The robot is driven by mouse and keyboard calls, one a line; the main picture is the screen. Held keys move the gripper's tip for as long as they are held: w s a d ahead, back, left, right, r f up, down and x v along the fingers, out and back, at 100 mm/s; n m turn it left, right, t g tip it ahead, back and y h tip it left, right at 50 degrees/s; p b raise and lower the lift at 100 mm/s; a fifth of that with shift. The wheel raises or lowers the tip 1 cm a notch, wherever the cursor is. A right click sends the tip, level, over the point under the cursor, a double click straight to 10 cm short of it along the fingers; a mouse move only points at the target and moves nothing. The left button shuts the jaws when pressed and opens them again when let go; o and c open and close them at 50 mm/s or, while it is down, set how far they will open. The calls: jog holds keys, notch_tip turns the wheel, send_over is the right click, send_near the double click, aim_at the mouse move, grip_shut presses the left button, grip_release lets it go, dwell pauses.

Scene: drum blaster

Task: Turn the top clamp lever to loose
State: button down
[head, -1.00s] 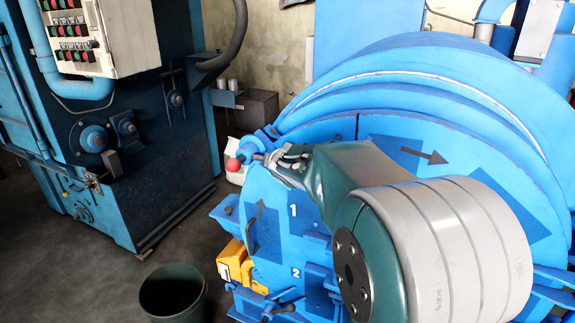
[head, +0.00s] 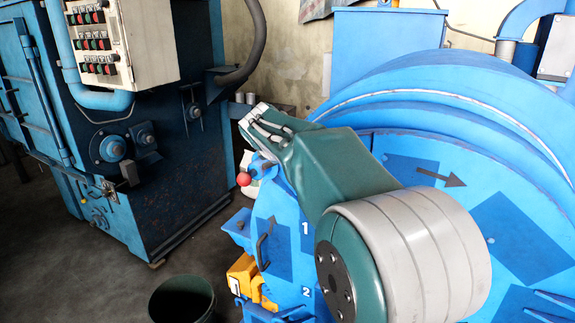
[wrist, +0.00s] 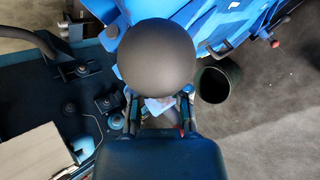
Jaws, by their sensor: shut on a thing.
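My gripper (wrist: 160,112) shows in the wrist view with its two fingers at a dark round knob (wrist: 157,52) and is shut on it. The knob hides much of the space ahead, and I cannot see what it is fixed to. In the head view my gripper (head: 256,121) is at the upper left edge of the blue drum (head: 395,150); its fingertips are hidden by its body. A red ball knob (head: 243,179) sits below it on the drum's left rim. I cannot tell the top clamp lever apart for certain.
A dark blue cabinet (head: 150,205) with a control panel (head: 120,45) stands left. A dark bucket (head: 182,298) is on the floor, with open floor around it. My arm covers part of the drum face.

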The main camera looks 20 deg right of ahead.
jog(key=shift+w+a+r+g, duration=0.1)
jog(key=shift+a+g, duration=0.1)
jog(key=shift+g, duration=0.2)
jog(key=c, duration=0.6)
grip_release()
jog(key=shift+a, duration=0.2)
jog(key=shift+r, duration=0.1)
jog(key=v, duration=1.2)
jog(key=shift+a, duration=0.2)
jog(key=shift+f, duration=0.2)
